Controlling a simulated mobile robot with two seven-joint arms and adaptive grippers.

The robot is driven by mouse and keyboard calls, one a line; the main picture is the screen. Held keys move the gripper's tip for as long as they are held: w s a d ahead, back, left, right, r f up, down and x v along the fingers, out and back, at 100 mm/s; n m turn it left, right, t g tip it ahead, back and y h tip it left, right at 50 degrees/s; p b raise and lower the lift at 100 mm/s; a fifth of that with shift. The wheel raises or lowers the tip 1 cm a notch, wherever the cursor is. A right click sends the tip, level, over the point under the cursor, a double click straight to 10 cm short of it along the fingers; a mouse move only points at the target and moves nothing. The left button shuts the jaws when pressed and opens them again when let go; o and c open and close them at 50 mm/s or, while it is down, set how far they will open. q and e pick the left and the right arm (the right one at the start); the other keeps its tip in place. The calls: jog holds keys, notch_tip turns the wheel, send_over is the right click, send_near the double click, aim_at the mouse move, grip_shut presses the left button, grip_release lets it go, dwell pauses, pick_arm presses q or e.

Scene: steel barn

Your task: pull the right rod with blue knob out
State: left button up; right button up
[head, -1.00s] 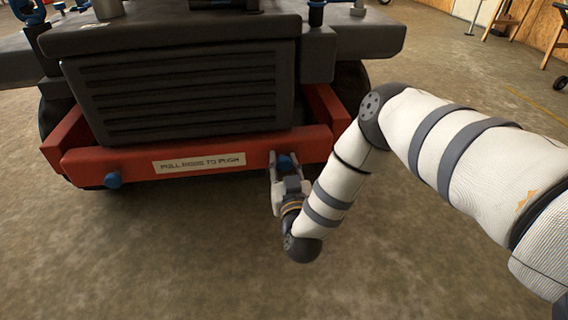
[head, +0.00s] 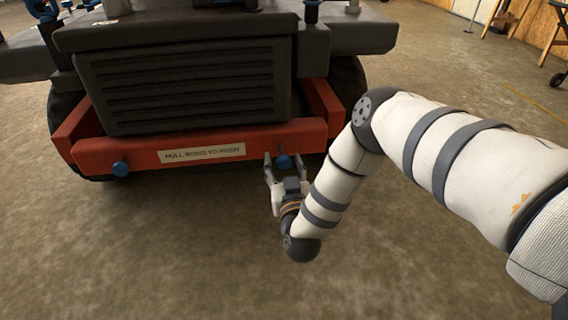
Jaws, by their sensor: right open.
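The right blue knob (head: 284,161) sits at the right part of the red bumper (head: 215,138) of a dark machine. The left blue knob (head: 120,169) is on the bumper's left part. My right gripper (head: 284,157) is open, with its fingertips to either side of the right knob; I cannot tell whether they touch it. The right rod behind the knob is hidden. My left gripper is not in view.
A white label (head: 202,153) about pulling rods is on the bumper between the knobs. A dark slatted grille (head: 190,90) rises above it. The concrete floor (head: 150,250) in front is clear.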

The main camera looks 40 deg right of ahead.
jog(key=v, duration=0.7)
jog(key=shift+s+a, duration=0.15)
jog(key=shift+s, duration=0.1)
jog(key=shift+f, duration=0.1)
